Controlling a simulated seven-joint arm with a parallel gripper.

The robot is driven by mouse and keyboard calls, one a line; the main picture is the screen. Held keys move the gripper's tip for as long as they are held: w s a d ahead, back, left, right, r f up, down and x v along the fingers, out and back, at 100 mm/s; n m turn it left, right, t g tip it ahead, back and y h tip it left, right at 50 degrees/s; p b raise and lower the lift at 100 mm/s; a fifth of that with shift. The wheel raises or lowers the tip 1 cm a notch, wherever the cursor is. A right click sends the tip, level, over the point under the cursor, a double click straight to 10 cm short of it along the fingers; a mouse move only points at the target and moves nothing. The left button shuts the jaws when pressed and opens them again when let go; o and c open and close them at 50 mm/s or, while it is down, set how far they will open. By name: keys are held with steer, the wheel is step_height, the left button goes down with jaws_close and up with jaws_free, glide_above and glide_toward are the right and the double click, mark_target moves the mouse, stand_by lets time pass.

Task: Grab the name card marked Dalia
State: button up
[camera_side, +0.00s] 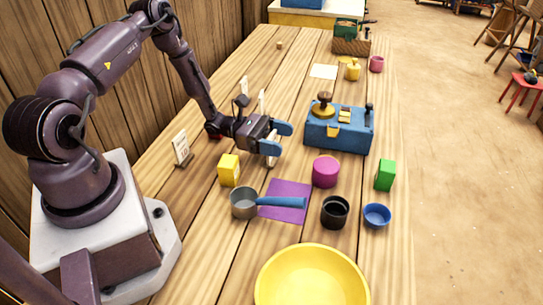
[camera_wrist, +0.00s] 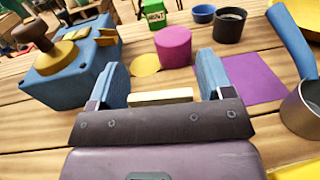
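Several small upright name cards stand on the table in the side view. One card (camera_side: 181,148) in a dark base is near my arm's base, with marks too small to read. Two more, a far card (camera_side: 245,85) and another (camera_side: 262,100), stand behind my gripper, seen nearly edge-on. A pale card (camera_side: 271,155) is at my gripper (camera_side: 281,138), partly hidden by it. In the wrist view its pale edge (camera_wrist: 160,96) shows between the blue fingers of my gripper (camera_wrist: 162,85), which are spread apart. I cannot read Dalia on any card.
A blue box with a knob (camera_side: 338,130) and a magenta cylinder (camera_side: 325,172) stand right of my gripper. A yellow block (camera_side: 229,170), grey saucepan (camera_side: 244,203), purple mat (camera_side: 285,213), black cup (camera_side: 335,212) and yellow bowl (camera_side: 312,280) are nearer the camera.

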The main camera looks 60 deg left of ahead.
steer(key=c, duration=1)
steer(key=shift+c, duration=0.2)
steer(key=shift+r, duration=0.1)
